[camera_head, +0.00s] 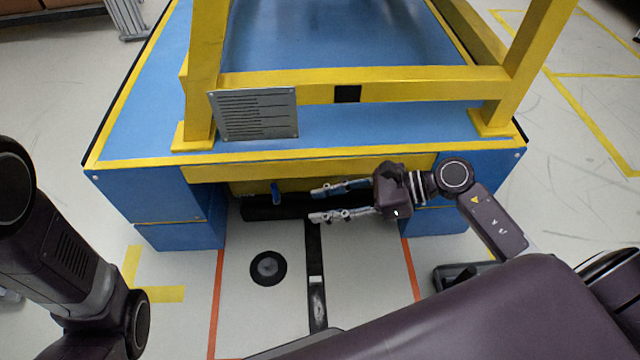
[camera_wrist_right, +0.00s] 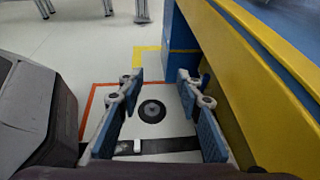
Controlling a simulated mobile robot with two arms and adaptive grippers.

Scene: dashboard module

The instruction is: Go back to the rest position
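My right gripper (camera_head: 318,203) is in the middle of the head view, in front of the lower yellow beam of the blue and yellow cart (camera_head: 310,90). Its two fingers point left and stand apart, with nothing between them.
A blue lever (camera_head: 275,193) hangs under the yellow beam, just left of my right fingertips. A grey slotted plate (camera_head: 254,114) is on the cart's front. A black disc (camera_head: 268,268) lies on the floor between orange lines. Open floor extends on both sides of the cart.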

